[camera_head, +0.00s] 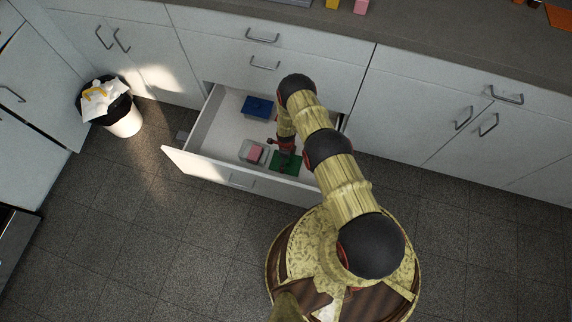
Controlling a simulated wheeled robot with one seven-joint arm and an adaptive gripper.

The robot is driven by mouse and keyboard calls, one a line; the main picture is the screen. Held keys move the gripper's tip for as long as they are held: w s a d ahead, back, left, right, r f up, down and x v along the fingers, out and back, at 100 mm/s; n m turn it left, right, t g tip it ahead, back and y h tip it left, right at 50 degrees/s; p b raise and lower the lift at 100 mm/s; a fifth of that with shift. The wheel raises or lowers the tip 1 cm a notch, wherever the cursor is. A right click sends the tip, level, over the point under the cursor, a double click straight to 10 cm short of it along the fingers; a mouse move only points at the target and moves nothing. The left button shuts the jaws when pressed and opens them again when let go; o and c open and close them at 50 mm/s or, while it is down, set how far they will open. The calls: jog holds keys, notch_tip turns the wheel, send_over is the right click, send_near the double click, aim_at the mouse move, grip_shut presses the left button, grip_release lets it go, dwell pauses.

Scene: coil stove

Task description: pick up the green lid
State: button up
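The green lid (289,167) lies inside the open drawer (213,122), toward its front right. My gripper (281,152) points down into the drawer at the upper left edge of the lid. My arm comes over the drawer from the right and hides part of the lid's surroundings. The fingers are small and dark here, so I cannot tell whether they are open or shut, or whether they touch the lid.
Left of the lid is a clear container (245,147) with a pink item (255,153) in it. A blue box or lid (257,107) lies farther back in the drawer. The drawer front (233,180) sticks out over the floor. A trash bin (124,120) stands at left.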

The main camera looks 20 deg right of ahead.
notch_tip(320, 180, down, 2)
jog(key=shift+f+b, duration=0.1)
jog(key=shift+b, duration=0.2)
jog(key=c, duration=0.3)
jog(key=c, duration=1)
jog(key=shift+s, duration=0.15)
jog(key=c, duration=0.5)
